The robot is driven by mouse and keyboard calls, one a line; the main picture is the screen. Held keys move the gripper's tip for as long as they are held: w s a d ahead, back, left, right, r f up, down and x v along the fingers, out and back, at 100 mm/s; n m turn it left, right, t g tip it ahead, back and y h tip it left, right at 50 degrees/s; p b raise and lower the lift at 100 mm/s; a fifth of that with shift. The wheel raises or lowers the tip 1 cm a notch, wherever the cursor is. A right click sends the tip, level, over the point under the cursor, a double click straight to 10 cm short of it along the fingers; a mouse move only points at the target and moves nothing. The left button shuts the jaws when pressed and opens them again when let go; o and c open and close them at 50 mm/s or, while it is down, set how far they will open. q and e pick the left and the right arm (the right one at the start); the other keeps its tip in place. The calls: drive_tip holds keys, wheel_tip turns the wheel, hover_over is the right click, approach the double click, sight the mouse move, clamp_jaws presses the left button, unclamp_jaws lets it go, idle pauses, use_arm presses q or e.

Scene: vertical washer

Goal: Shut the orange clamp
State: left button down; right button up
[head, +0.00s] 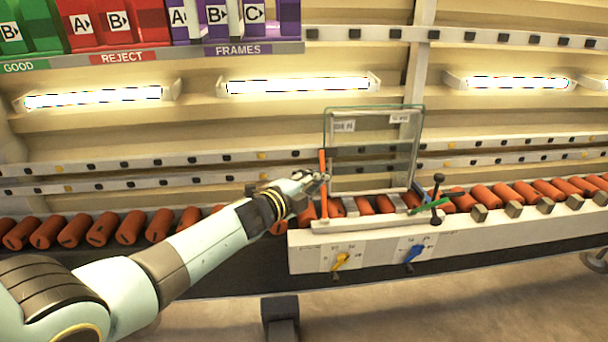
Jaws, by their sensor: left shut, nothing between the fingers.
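The orange clamp (323,178) is an upright narrow bar at the left edge of a clear glass pane (372,155). The pane stands upright in a fixture above the conveyor. My left gripper (322,179) is shut and empty at the clamp, its fingertips overlapping the bar in the picture; whether they touch it I cannot tell. The gripper hides part of the clamp's surroundings. My right gripper is not in view.
Orange rollers (131,227) run along the conveyor on both sides. The white front panel (330,249) carries a yellow knob (341,261) and a blue knob (414,254). A green lever (430,207) and a black-knobbed post (437,200) stand right of the pane. Coloured bins hang above.

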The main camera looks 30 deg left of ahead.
use_arm(q)
drive_tip(key=s, duration=0.1)
drive_tip(key=s+r+p, duration=0.1)
drive_tip(key=s, duration=0.1)
drive_tip(key=s+r, duration=0.1)
drive_tip(key=shift+s+a, duration=0.35)
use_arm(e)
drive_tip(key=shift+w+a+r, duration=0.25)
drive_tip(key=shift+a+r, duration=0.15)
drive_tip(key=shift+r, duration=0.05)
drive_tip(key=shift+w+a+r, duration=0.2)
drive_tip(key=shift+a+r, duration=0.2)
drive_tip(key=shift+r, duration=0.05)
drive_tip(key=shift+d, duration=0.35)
